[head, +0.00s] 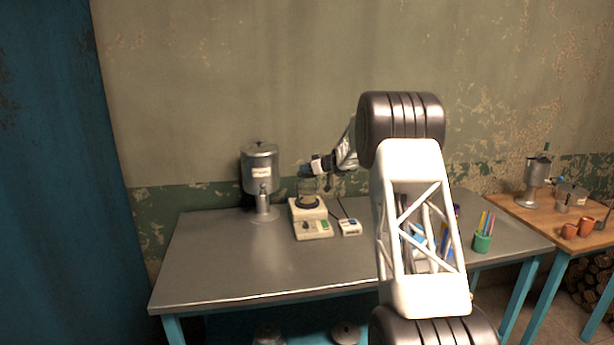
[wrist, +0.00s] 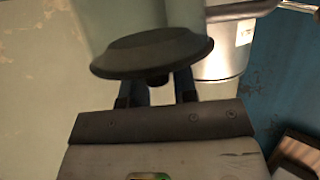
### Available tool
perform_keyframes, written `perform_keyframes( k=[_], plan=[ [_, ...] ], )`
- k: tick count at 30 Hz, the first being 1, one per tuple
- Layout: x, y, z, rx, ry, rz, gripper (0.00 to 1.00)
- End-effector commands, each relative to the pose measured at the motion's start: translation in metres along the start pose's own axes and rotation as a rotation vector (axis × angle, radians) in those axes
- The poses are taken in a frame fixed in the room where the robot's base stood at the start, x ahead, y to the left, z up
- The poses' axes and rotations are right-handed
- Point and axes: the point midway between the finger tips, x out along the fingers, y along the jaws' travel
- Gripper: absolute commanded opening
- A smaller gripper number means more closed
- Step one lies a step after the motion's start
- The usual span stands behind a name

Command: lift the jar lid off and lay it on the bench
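A clear glass jar (head: 307,188) stands on a cream bench instrument (head: 313,229). The jar also shows in the wrist view (wrist: 135,17), upside down, with its dark round lid (wrist: 152,52) on it. The lid has a small dark knob (wrist: 157,80). My gripper (wrist: 158,90) is at the lid, with its two dark fingers apart on either side of the knob. A gap shows between the knob and each finger. The lid partly hides the fingertips. In the head view my gripper (head: 307,171) is small, just at the jar's top.
A metal urn (head: 260,170) stands close left of the jar. A small white device (head: 350,227) lies right of the instrument. A green pen cup (head: 482,242) stands farther right. The grey bench (head: 225,265) is clear at front left. My arm hides part of its right side.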

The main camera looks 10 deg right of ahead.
Motion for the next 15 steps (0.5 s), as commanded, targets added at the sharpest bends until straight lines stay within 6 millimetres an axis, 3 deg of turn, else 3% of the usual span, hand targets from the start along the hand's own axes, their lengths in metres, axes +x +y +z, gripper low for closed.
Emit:
perform_keyframes(
  k=[1, 15],
  plan=[
    [0.0024, -0.0007, 0.0092, 0.007, -0.008, -0.003, 0.03],
    [0.0044, -0.0018, 0.0141, 0.010, -0.011, -0.005, 0.00]
  ],
)
